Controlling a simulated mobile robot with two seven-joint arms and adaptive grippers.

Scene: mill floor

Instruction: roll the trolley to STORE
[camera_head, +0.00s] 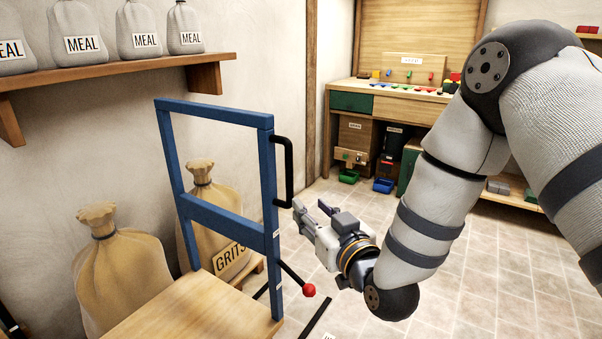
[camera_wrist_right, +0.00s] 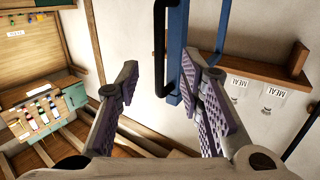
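The trolley has a blue tubular frame (camera_head: 222,113) and a wooden deck (camera_head: 180,305). A black handle (camera_head: 289,172) is on its right upright, and a lever with a red knob (camera_head: 309,290) sticks out below. My right gripper (camera_head: 312,207) is open and empty, just right of that upright and a little below the handle. In the right wrist view, the handle (camera_wrist_right: 160,60) and the blue upright (camera_wrist_right: 177,45) show beyond the gap between the open fingers (camera_wrist_right: 163,88), apparently untouched. My left gripper is out of view. No STORE label is readable.
Tied sacks, one marked GRITS (camera_head: 228,258), stand by the left wall behind the trolley. A wall shelf (camera_head: 110,72) holds several MEAL bags. A workbench (camera_head: 400,92) with bins below stands at the back. Tiled floor (camera_head: 470,265) is clear in the middle and right.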

